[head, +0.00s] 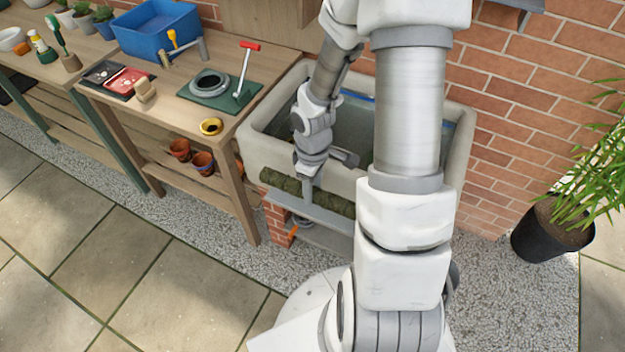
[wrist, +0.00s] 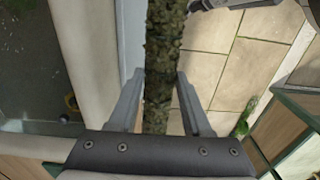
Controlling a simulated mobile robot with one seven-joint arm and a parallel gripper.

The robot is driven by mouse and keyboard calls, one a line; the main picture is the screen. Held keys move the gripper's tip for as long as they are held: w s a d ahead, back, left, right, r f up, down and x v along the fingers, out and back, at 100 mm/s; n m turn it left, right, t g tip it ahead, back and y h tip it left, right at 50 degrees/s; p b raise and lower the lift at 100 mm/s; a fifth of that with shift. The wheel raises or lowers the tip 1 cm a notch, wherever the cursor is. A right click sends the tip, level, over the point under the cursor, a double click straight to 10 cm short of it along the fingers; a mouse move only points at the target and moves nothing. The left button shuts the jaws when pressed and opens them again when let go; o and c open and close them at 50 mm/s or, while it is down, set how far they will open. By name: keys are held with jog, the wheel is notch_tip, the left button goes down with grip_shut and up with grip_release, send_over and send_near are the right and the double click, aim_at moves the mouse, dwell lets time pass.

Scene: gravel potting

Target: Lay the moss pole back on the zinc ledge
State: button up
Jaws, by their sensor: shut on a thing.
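The moss pole (head: 335,204) is a long, dark green, rough rod lying lengthwise along the front of the pale sink in the head view. My gripper (head: 308,187) reaches down over its middle and is shut on it. In the wrist view the moss pole (wrist: 163,50) runs up between the two fingers of my gripper (wrist: 160,82). The zinc ledge (head: 305,208) is a grey strip below the pole, along the sink front. The zinc ledge (wrist: 131,35) shows left of the pole in the wrist view. I cannot tell whether the pole touches it.
The sink (head: 258,128) stands directly behind the pole. A wooden bench (head: 232,130) to the left carries a green mat, a red-handled tool and a blue crate (head: 157,28). A black plant pot (head: 550,232) stands at the right. Paving in front is clear.

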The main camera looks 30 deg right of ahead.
jog(key=shift+w+d+f+b, duration=0.7)
jog(key=shift+f+b, duration=1.1)
jog(key=shift+f, duration=0.65)
jog(key=shift+w+d+f+b, duration=0.45)
jog(key=shift+d+f+b, duration=0.35)
jog(key=shift+f+b, duration=1.3)
jog(key=shift+w+d+f+b, duration=0.7)
jog(key=shift+f+b, duration=0.75)
jog(key=shift+f, duration=1.35)
jog(key=shift+s+f, duration=0.1)
jog(key=shift+f, duration=0.15)
jog(key=o, duration=1.1)
jog(key=shift+o, duration=0.2)
notch_tip(320, 180, up, 18)
jog(key=p, duration=0.5)
jog(key=shift+f, duration=0.25)
